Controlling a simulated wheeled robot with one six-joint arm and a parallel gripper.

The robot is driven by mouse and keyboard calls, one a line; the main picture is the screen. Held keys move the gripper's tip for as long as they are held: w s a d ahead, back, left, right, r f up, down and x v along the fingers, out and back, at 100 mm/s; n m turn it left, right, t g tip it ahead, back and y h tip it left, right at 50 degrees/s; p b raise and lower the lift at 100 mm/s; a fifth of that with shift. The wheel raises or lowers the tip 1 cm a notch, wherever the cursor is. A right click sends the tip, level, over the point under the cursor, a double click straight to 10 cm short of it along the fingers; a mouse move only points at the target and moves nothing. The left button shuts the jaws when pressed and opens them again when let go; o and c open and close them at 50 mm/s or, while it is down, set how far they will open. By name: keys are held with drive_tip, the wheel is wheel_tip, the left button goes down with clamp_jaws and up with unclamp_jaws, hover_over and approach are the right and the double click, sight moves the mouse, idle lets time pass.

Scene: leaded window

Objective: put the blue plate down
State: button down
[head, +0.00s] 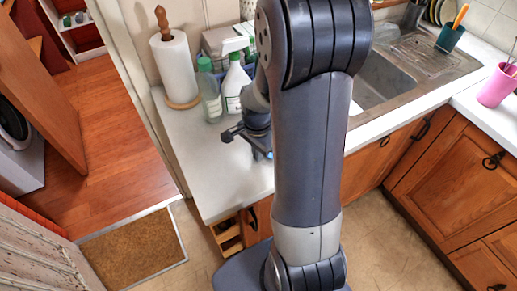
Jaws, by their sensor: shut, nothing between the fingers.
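My gripper (262,152) is over the worktop, just left of my thick grey arm link, which covers part of it. It is shut and holds nothing that I can see. No whole blue plate is in view; the arm hides part of the worktop and sink area. The light grey worktop (205,165) is bare to the left of my gripper.
A paper towel roll (174,70), a green-capped bottle (209,92) and a spray bottle (235,85) stand at the back of the worktop. The sink (376,82) is to the right, with several plates in a rack behind it. A pink cup (496,87) stands far right.

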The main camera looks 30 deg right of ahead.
drive_tip(key=shift+d, duration=0.2)
drive_tip(key=shift+w+d, duration=0.3)
drive_tip(key=shift+d, duration=0.45)
drive_tip(key=shift+w+d, duration=0.25)
drive_tip(key=shift+d, duration=0.5)
drive_tip(key=shift+a, duration=0.1)
